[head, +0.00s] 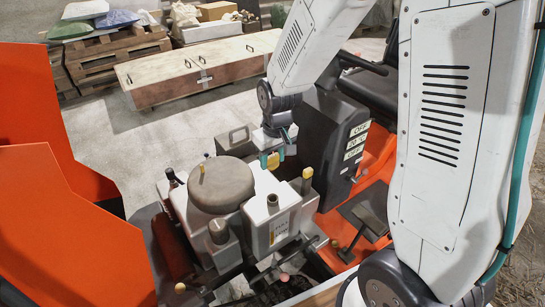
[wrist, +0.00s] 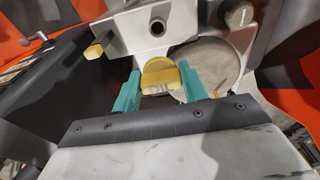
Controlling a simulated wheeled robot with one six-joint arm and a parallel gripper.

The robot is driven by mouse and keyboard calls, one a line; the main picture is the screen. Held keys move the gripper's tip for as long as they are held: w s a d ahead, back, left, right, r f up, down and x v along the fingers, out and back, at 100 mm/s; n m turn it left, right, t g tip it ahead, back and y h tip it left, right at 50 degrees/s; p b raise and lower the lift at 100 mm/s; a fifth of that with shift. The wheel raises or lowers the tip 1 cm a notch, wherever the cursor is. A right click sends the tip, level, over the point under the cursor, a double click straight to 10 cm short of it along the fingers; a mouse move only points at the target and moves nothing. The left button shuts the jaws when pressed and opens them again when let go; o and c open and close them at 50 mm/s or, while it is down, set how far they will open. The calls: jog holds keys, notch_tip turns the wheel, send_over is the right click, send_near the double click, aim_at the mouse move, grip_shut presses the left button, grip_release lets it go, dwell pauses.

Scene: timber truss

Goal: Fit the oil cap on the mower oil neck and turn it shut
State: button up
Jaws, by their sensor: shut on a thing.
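The yellow oil cap (wrist: 159,74) is between the two teal fingertips of my gripper (wrist: 160,88) in the wrist view, and they are shut on it. In the head view my gripper (head: 272,158) holds the cap above the back edge of the mower engine. The oil neck seems to be the round dark opening (wrist: 158,25) in the pale engine housing (wrist: 135,30). It lies beyond the cap in the wrist view, and the cap is apart from it. In the head view a small neck (head: 272,201) shows on top of the housing, in front of the gripper.
A yellow-topped stalk (head: 307,174) stands right of the neck, and a round grey cover (head: 222,185) lies left. A dark labelled panel (head: 335,130) rises close behind on the right. Orange bodywork (head: 75,210) fills the left. A long wooden crate (head: 200,72) lies behind.

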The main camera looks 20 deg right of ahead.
jog(key=shift+s, duration=0.1)
jog(key=shift+s, duration=0.15)
jog(key=shift+f, duration=5.85)
jog(key=shift+f, duration=0.4)
jog(key=shift+f, duration=0.9)
jog(key=o, duration=1.4)
jog(key=shift+c, duration=0.2)
